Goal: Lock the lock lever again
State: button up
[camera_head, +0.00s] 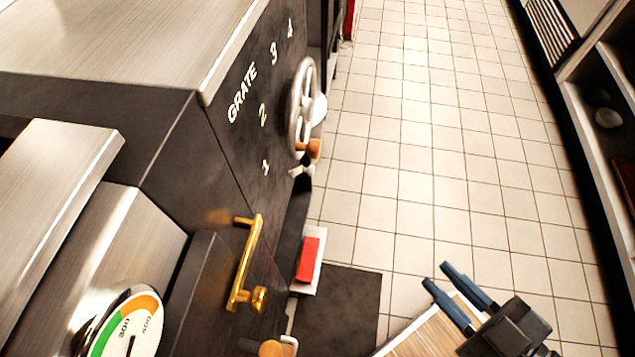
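The grate handwheel (294,112) is a silver ring with a wooden knob (314,148), mounted on the dark front panel beside the raised numbers. A small pale metal piece (303,170) sits just below the wheel. It may be the lock lever, but its shape and position are too small to tell. My gripper (436,277) is at the lower right, over the floor and well apart from the wheel. Its two blue fingers are parallel with a gap between them, and nothing shows in the gap.
A brass handle (246,262), a dial gauge (127,325) and a wooden knob (277,348) are at the lower left. A red block (308,259) shows on a white plate. A wooden board (425,335) lies beside my gripper. Shelves (610,100) stand right; the tiled floor (430,130) between is clear.

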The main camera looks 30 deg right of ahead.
jog(key=w+f+n, duration=0.2)
jog(key=f, duration=0.2)
jog(key=w+f+n+t+b, duration=0.1)
jog(key=w+f+n, duration=0.1)
jog(key=f+n, duration=0.1)
jog(key=w+d+f+n+t, duration=0.1)
jog(key=w+f+n, duration=0.2)
jog(key=f, duration=0.3)
jog(key=shift+w+d+f+y, duration=0.1)
jog(key=shift+y, duration=0.2)
grip_shut()
jog(key=w+f+n+t+y+b, duration=0.1)
jog(key=w+f+n+y+b, duration=0.1)
jog(key=w+f+n, duration=0.9)
jog(key=shift+w+d+y, duration=0.2)
jog(key=shift+w+y, duration=0.35)
jog(key=shift+y, duration=0.05)
